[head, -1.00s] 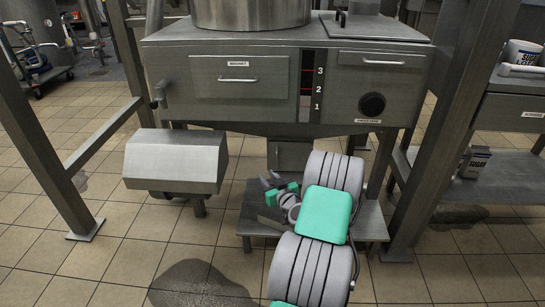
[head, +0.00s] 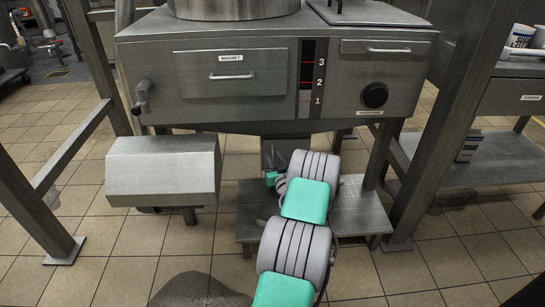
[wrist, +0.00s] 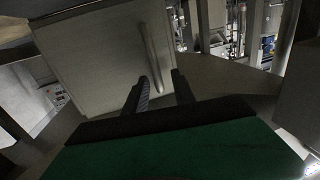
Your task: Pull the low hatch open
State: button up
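The low hatch (wrist: 95,60) is a flat grey panel with an upright bar handle (wrist: 152,55) near its right edge, seen in the wrist view. It looks shut. My gripper (wrist: 160,79) is open, with its two dark fingers apart and pointing at the handle. The handle lies ahead, in line with the gap between the fingertips, and I see nothing held. Whether a fingertip touches it I cannot tell. In the head view, my arm hides most of the hatch beneath the mixer body (head: 230,115), and the fingertips are hard to make out.
A low steel step (head: 361,215) stands under the mixer, below my arm. A grey box-shaped housing (head: 162,170) is to the left. Steel frame legs (head: 435,130) stand on both sides. A wet patch (head: 195,290) lies on the tiled floor in front.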

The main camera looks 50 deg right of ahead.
jog(key=shift+w+d, duration=0.45)
jog(key=shift+w, duration=0.05)
jog(key=shift+c, duration=0.4)
grip_shut()
jog(key=shift+d+r, duration=0.1)
jog(key=shift+r, duration=0.1)
dwell(0.5)
